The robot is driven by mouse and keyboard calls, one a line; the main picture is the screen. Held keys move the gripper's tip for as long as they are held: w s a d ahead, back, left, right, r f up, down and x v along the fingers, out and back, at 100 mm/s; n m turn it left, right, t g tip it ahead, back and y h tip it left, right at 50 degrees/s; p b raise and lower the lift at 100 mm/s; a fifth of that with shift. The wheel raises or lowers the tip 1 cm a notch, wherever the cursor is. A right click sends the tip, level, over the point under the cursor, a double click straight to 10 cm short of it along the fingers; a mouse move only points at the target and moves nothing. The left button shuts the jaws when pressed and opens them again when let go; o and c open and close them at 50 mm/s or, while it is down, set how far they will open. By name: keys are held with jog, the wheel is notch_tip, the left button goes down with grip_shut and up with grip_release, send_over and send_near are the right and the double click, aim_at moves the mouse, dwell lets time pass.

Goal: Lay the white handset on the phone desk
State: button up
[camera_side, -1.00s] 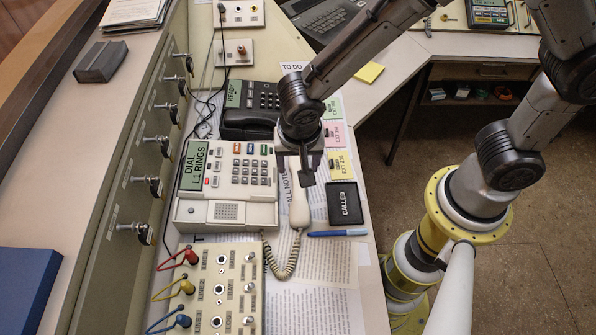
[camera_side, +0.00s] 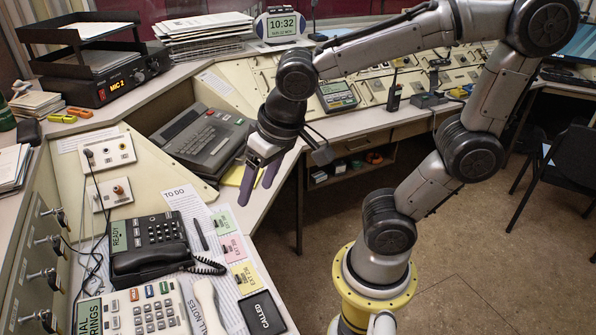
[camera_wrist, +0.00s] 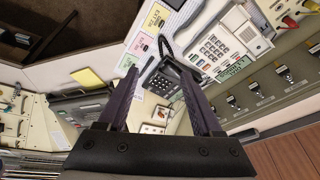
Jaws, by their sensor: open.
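The white handset (camera_side: 207,305) lies on papers on the phone desk, just right of the white phone (camera_side: 140,312), and is cut off by the lower edge of the side view. The white phone also shows in the wrist view (camera_wrist: 230,38). My gripper (camera_side: 259,178) is raised and away from the handset, near the grey keyboard console, with its two fingers apart and nothing between them. In the wrist view my gripper (camera_wrist: 162,82) also shows spread, empty fingers.
A black phone (camera_side: 150,248) with its own black handset stands behind the white phone. A black CALLED pad (camera_side: 262,314) and coloured notes (camera_side: 232,248) lie to the right. The grey keyboard console (camera_side: 203,143) is close to my gripper.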

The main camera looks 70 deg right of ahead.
jog(key=s+d+r+n+t, duration=0.1)
jog(key=s+d+r+n, duration=0.1)
jog(key=s, duration=0.4)
jog(key=shift+s+d+n+t, duration=0.3)
jog(key=shift+d+n, duration=0.35)
jog(key=shift+n, duration=0.05)
